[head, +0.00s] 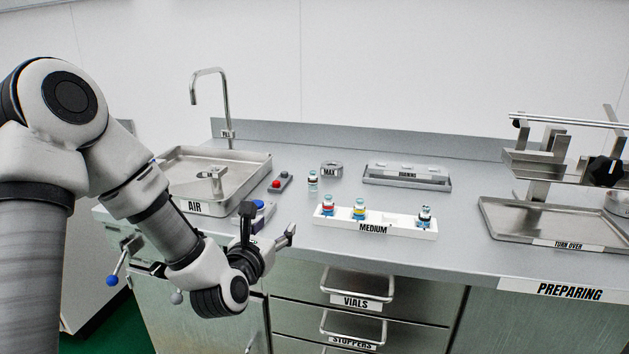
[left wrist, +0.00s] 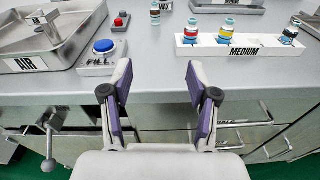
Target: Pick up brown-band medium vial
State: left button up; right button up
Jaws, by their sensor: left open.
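A small vial (head: 313,181) with a dark, brownish band stands upright alone on the counter, behind the left end of the white MEDIUM rack (head: 395,226). It also shows at the top edge of the left wrist view (left wrist: 155,13), partly cut off. The rack holds a red-band vial (head: 328,206), a yellow-band vial (head: 360,209) and a dark-band vial (head: 424,217). My left gripper (head: 269,222) is open and empty at the counter's front edge, in front of and to the left of the rack, apart from every vial. My right gripper is not in view.
A sink (head: 254,164) with an AIR label lies at the left. A blue button (left wrist: 103,46) and a red button (head: 276,183) stand beside it. A MAX holder (head: 331,169), a rear tray (head: 407,181) and a TURN OVER tray (head: 487,204) lie farther back and right.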

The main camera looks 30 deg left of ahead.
aim_at(313, 180)
jog(key=i+j, duration=0.15)
jog(key=i, duration=0.3)
jog(key=i+j, duration=0.15)
jog(key=i, duration=0.3)
